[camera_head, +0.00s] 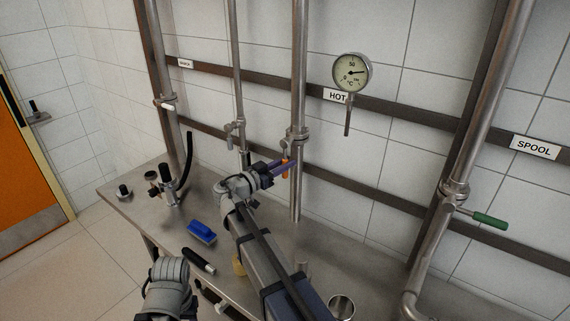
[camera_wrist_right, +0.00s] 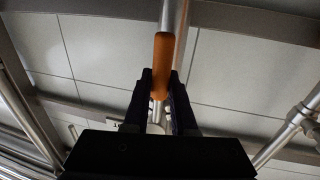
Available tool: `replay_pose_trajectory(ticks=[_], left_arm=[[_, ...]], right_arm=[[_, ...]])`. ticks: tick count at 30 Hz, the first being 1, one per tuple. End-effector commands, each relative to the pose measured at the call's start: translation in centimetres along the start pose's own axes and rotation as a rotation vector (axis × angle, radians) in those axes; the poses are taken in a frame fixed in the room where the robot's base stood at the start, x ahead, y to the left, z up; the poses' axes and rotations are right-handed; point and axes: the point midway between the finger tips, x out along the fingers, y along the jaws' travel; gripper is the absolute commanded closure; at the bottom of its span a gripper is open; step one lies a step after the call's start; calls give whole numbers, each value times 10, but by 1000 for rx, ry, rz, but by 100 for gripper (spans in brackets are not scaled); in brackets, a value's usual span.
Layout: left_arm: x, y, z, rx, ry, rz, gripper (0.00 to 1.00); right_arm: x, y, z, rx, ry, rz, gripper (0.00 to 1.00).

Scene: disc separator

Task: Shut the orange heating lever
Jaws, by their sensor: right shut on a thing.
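The orange heating lever (camera_head: 285,165) is on the vertical steel pipe under the HOT label in the head view. Only a small orange part shows there, between the fingers. In the right wrist view the orange lever handle (camera_wrist_right: 163,62) points up in the picture, in front of the pipe. My right gripper (camera_head: 288,167) is shut on the lever; its dark fingers (camera_wrist_right: 161,90) lie on either side of the handle's lower part. The lever's joint at the valve is mostly hidden. My left arm shows at the bottom of the head view, but its fingertips are out of view.
A gauge (camera_head: 352,73) hangs above the HOT label. A green lever (camera_head: 489,220) sticks out from the right pipe. A blue brush-like object (camera_head: 201,232), a dark cylinder (camera_head: 198,261) and a metal cup (camera_head: 341,306) are on the steel table (camera_head: 155,238).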

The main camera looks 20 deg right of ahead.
Motion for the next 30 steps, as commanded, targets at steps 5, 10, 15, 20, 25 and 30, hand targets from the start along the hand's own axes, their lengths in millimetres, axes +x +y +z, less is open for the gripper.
replay_pose_trajectory(ticks=[5, 10, 15, 20, 25, 30], left_arm=[[0, 0, 0, 0, 0, 0, 50], [0, 0, 0, 0, 0, 0, 50], [0, 0, 0, 0, 0, 0, 50], [0, 0, 0, 0, 0, 0, 50], [3, 0, 0, 0, 0, 0, 50], [6, 1, 0, 0, 0, 0, 50]], right_arm=[[0, 0, 0, 0, 0, 0, 100], [0, 0, 0, 0, 0, 0, 100], [0, 0, 0, 0, 0, 0, 100], [0, 1, 0, -6, 1, 0, 100], [0, 5, 1, -53, 9, 0, 100], [2, 13, 0, -159, 30, 1, 100]])
